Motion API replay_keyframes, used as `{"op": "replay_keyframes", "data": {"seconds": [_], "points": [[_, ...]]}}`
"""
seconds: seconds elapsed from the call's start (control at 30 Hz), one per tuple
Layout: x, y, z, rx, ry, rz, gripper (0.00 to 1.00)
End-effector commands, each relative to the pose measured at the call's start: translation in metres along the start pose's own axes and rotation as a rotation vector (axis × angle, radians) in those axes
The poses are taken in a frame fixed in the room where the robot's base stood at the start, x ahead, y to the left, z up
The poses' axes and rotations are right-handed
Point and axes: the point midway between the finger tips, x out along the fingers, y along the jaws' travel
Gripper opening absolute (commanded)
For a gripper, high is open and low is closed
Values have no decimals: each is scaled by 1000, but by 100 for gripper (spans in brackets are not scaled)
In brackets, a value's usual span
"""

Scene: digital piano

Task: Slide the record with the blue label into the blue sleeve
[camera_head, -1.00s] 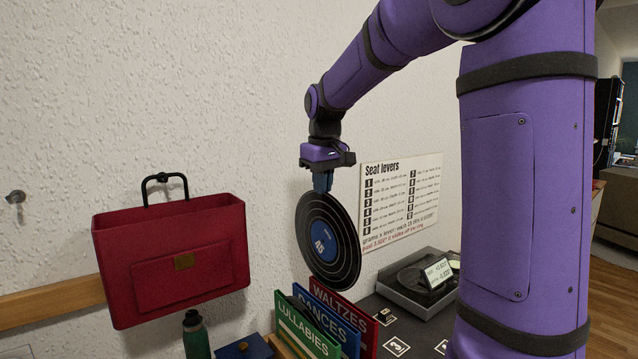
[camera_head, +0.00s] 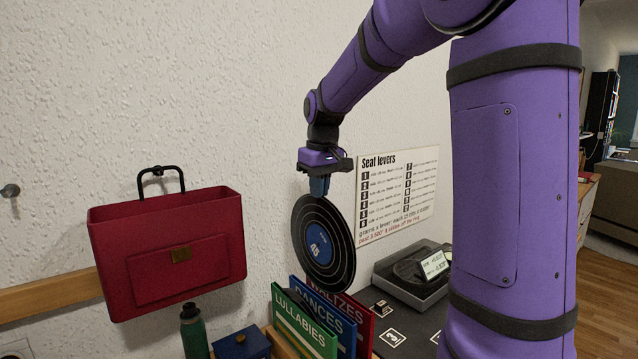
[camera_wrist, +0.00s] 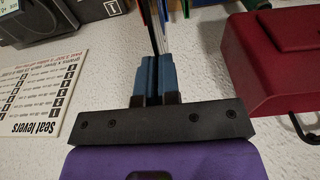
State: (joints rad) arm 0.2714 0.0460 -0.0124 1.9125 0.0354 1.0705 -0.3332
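The black record with the blue label (camera_head: 317,242) hangs upright from my gripper (camera_head: 319,185), which is shut on its top edge. In the wrist view my gripper's blue fingers (camera_wrist: 157,75) pinch the record (camera_wrist: 156,28), seen edge-on. The blue sleeve, marked Dances (camera_head: 322,313), stands between the green Lullabies sleeve (camera_head: 300,322) and the red Waltzes sleeve (camera_head: 345,305). The record's lower edge is at the top of the sleeves in the head view and partly covers the red one. Whether it touches or enters the blue sleeve's opening cannot be told.
A red bag (camera_head: 170,255) hangs on the wall to the left. A green bottle (camera_head: 194,332) and a dark blue box (camera_head: 242,344) stand below it. A record-player-like device (camera_head: 412,275) with a small display is at right. A Seat levers sign (camera_head: 398,192) is on the wall.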

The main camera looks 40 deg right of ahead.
Motion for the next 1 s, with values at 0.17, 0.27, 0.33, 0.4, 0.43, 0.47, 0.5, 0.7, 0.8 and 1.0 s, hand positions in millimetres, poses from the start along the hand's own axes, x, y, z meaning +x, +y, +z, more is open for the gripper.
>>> {"op": "replay_keyframes", "data": {"seconds": [0.17,0.27,0.33,0.4,0.43,0.47,0.5,0.7,0.8,1.0], "points": [[8,0,1,0,-1,0,0],[12,0,2,0,-1,0,0],[15,0,2,0,-1,0,0],[18,0,2,0,-1,0,0],[19,0,2,0,-1,0,0],[21,0,2,0,-1,0,0],[22,0,2,0,-1,0,0],[31,0,4,0,0,0,0],[35,0,4,0,-1,0,0],[43,0,5,0,0,0,0]]}}
